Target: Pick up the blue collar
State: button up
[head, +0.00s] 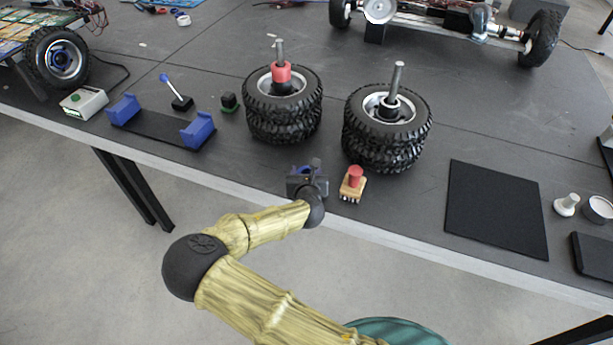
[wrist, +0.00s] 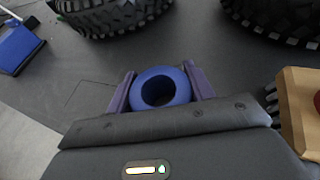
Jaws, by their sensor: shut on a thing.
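The blue collar (wrist: 161,88) is a thick ring with a round hole. In the wrist view it sits between the two fingers of my gripper (wrist: 160,90), which is shut on it. In the head view my gripper (head: 307,174) is over the table's front edge area, and only a little of the blue collar (head: 304,170) shows, the rest being hidden by the gripper. I cannot tell whether the collar touches the table.
Two stacks of tyres, left (head: 284,103) and right (head: 387,128), stand behind my gripper with upright posts. A red collar (head: 281,72) is on the left post. A wooden block with a red knob (head: 353,184) is close on the right. A black mat (head: 497,209) lies farther right.

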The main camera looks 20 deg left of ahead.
aim_at(307, 168)
jog(key=shift+r, duration=0.15)
notch_tip(307, 168, up, 9)
jog(key=shift+r, duration=0.35)
dwell(0.6)
